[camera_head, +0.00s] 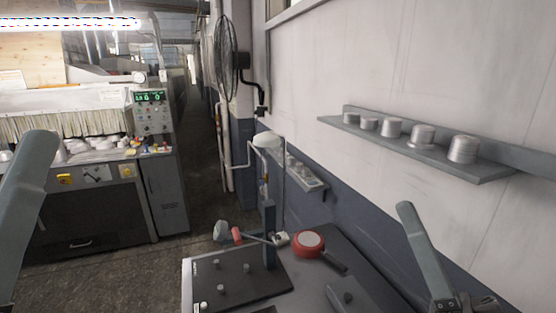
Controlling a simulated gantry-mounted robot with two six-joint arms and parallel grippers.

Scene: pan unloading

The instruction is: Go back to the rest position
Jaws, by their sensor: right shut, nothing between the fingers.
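My right arm shows at the lower right as a grey-green link rising from the bottom edge. At its base is a dark end part, my right gripper (454,303), shut and empty, partly cut off by the frame. It is beside the table's right side and apart from the pan. A grey-green link of my left arm stands at the left edge; its gripper is not in view. A red pan (309,244) with a pale inside and dark handle lies on the grey table (318,286).
A dark plate (238,284) with small knobs and an upright post (269,232) is on the table's left. A dark block (346,297) lies near the front. A wall shelf (450,162) holds several metal cups. A machine (95,210) stands left; the floor aisle (205,165) is clear.

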